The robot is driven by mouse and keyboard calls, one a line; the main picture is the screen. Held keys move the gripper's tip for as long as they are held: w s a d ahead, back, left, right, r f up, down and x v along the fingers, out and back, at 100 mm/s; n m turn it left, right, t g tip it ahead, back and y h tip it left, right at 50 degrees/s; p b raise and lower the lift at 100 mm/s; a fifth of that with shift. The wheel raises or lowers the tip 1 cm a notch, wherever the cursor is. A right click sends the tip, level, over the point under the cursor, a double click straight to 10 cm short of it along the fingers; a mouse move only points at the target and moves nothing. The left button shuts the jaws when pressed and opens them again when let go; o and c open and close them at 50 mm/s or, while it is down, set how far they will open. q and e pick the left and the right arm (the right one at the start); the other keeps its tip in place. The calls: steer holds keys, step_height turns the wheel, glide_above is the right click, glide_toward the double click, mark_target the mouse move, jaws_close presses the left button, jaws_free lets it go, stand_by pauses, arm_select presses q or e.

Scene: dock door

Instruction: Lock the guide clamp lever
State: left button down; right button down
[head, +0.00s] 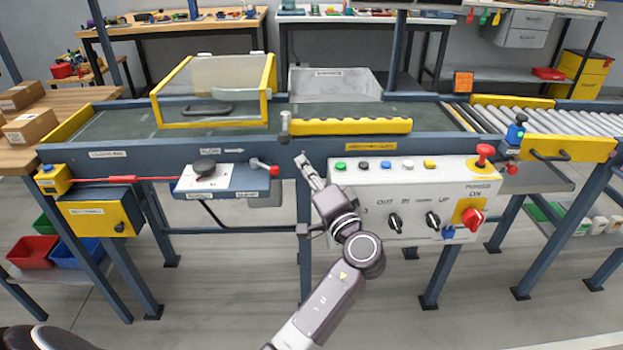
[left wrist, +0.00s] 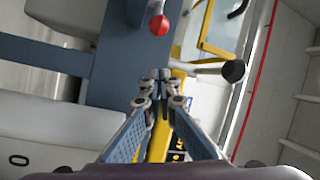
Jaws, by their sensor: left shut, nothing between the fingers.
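The guide clamp lever (head: 284,126) is a short grey handle standing upright at the left end of the yellow scalloped guide rail (head: 350,126) in the head view. In the left wrist view a grey lever with a black knob (left wrist: 232,71) lies just beyond and right of the fingertips, beside a yellow bar (left wrist: 158,138). My left gripper (head: 303,160) is shut and empty, in front of the conveyor's blue side and below the lever. Its fingertips (left wrist: 160,76) also show closed in the left wrist view, apart from the lever as far as I can tell. My right gripper is not in view.
A red-knobbed lever (head: 265,166) sits left of my gripper and also shows in the left wrist view (left wrist: 158,26). The white control panel (head: 410,190) with buttons and switches stands close on the right. A yellow-framed gate (head: 270,90) rises behind on the conveyor.

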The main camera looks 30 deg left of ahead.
mark_target(265, 167)
arm_select(q)
steer(key=x, duration=0.3)
steer(key=shift+s+a+f, duration=0.15)
steer(key=shift+f, duration=0.05)
steer(key=shift+s+a+f, duration=0.15)
steer(key=shift+s+f, duration=0.05)
steer(key=shift+s, duration=0.35)
steer(key=shift+s+a+f, duration=0.1)
steer(key=shift+s+f, duration=0.1)
steer(key=shift+s, duration=0.3)
steer(key=shift+s+a+f, duration=0.15)
steer(key=shift+s+f, duration=0.05)
steer(key=shift+s, duration=0.35)
steer(key=shift+w, duration=0.1)
